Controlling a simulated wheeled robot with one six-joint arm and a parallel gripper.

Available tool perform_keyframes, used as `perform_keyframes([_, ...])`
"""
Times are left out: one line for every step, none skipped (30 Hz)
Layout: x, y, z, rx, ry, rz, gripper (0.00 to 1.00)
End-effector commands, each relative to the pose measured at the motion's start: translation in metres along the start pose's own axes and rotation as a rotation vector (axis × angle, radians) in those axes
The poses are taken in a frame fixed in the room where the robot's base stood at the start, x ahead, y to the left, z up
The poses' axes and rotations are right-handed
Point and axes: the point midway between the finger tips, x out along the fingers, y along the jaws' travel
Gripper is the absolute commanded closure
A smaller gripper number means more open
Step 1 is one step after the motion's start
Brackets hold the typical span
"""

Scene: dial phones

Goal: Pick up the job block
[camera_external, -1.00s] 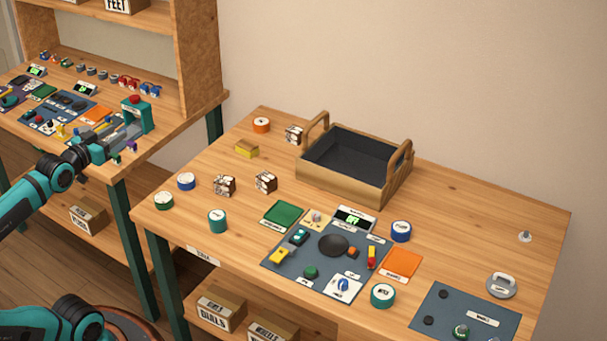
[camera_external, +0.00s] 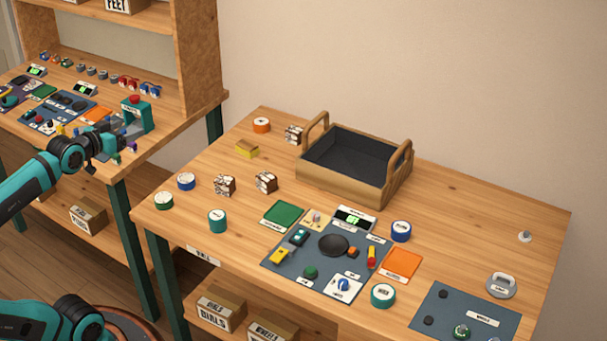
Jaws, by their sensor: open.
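No block in view can be read as the job block; the labels are too small. Two brown-and-white blocks, one at the left (camera_external: 224,185) and one at the right (camera_external: 265,182), sit on the front table. A third such block (camera_external: 293,134) sits beside the tray. My gripper (camera_external: 122,151) is open over the front edge of the left bench, close to the teal press (camera_external: 137,115). Small coloured pieces show around its fingers; I cannot tell what lies between them.
The wooden tray (camera_external: 394,183) with handles stands at the back of the front table (camera_external: 480,212). A dark mat (camera_external: 300,262) with several parts lies at the front. The left bench holds mats and small parts.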

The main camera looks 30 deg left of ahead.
Motion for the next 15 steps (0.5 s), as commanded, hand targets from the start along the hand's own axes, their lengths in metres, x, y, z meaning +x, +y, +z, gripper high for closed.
perform_keyframes([0.014, 0.004, -0.001, -0.009, -0.05, 0.007, 0.25])
perform_keyframes([0.02, 0.006, -0.002, -0.017, -0.079, 0.01, 0.25])
perform_keyframes([0.029, 0.008, -0.002, -0.026, -0.119, 0.013, 0.25])
perform_keyframes([0.036, 0.01, -0.002, -0.033, -0.148, 0.015, 0.25])
perform_keyframes([0.043, 0.012, -0.002, -0.039, -0.178, 0.017, 0.25])
perform_keyframes([0.051, 0.015, -0.001, -0.048, -0.217, 0.019, 0.25])
perform_keyframes([0.058, 0.018, -0.001, -0.054, -0.247, 0.021, 0.25])
perform_keyframes([0.064, 0.02, 0.0, -0.059, -0.277, 0.022, 0.25])
perform_keyframes([0.073, 0.023, 0.001, -0.068, -0.317, 0.022, 0.25])
perform_keyframes([0.078, 0.025, 0.001, -0.074, -0.346, 0.022, 0.25])
perform_keyframes([0.085, 0.028, 0.002, -0.078, -0.377, 0.022, 0.25])
perform_keyframes([0.093, 0.031, 0.003, -0.086, -0.416, 0.022, 0.25])
perform_keyframes([0.099, 0.034, 0.004, -0.091, -0.445, 0.021, 0.25])
perform_keyframes([0.105, 0.037, 0.005, -0.095, -0.474, 0.02, 0.25])
perform_keyframes([0.113, 0.04, 0.007, -0.101, -0.514, 0.017, 0.25])
